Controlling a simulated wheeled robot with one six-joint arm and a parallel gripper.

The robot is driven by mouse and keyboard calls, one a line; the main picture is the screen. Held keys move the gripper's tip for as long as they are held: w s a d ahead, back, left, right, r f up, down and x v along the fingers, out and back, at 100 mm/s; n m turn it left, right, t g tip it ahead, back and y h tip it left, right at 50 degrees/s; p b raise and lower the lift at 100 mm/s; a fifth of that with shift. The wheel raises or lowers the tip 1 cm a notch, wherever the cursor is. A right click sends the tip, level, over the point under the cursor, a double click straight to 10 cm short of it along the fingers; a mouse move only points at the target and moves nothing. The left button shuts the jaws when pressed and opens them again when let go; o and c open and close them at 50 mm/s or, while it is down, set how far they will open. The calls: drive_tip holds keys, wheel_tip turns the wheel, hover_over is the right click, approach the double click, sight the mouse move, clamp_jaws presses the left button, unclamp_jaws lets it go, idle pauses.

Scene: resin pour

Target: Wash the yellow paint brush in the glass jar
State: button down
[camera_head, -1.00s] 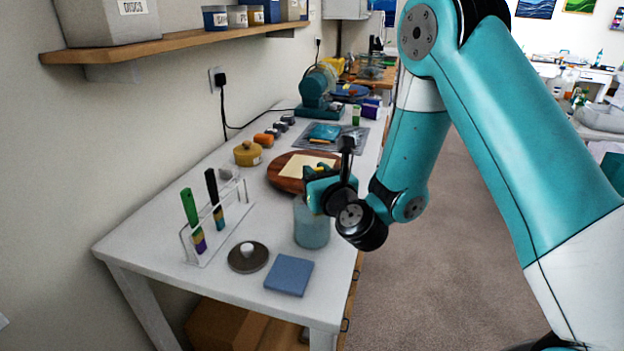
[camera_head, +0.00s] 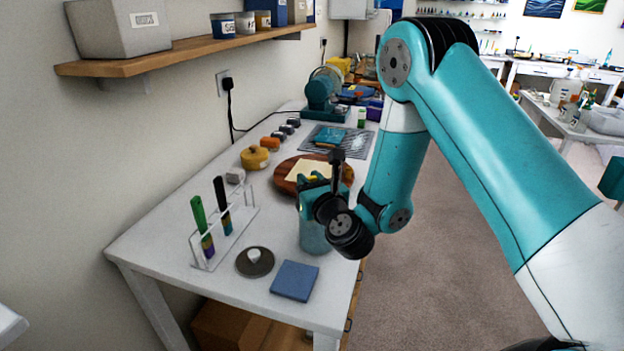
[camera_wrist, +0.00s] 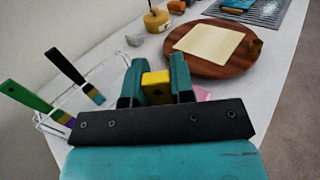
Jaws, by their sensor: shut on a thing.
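My gripper (camera_wrist: 157,82) is shut on the yellow paint brush (camera_wrist: 157,88), whose yellow handle shows between the fingers in the wrist view. In the head view my gripper (camera_head: 313,183) is directly above the glass jar (camera_head: 314,238), which stands near the table's right edge and looks bluish. The gripper and wrist cover the jar's upper part. The brush's lower end is hidden, so I cannot tell how deep in the jar it is.
A clear rack (camera_head: 233,222) holds a green-handled brush (camera_head: 199,214) and a black-handled brush (camera_head: 220,190). A dark round dish (camera_head: 243,266) and a blue square pad (camera_head: 294,281) lie in front. A round wooden board (camera_head: 286,185) is behind the jar.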

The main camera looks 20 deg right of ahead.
drive_tip(key=shift+s+b, duration=0.9)
drive_tip(key=shift+b, duration=0.05)
drive_tip(key=shift+w+d+r+p, duration=0.2)
drive_tip(key=shift+r+p, duration=1.1)
drive_tip(key=shift+r, duration=0.15)
drive_tip(key=shift+w+d+r+p, duration=0.15)
drive_tip(key=shift+r+p, duration=1.15)
drive_tip(key=shift+r, duration=0.1)
drive_tip(key=shift+w+d+r+p, duration=0.2)
drive_tip(key=shift+r+p, duration=1.1)
drive_tip(key=shift+r, duration=0.15)
wheel_tip(320, 180, up, 6)
drive_tip(key=p, duration=0.5)
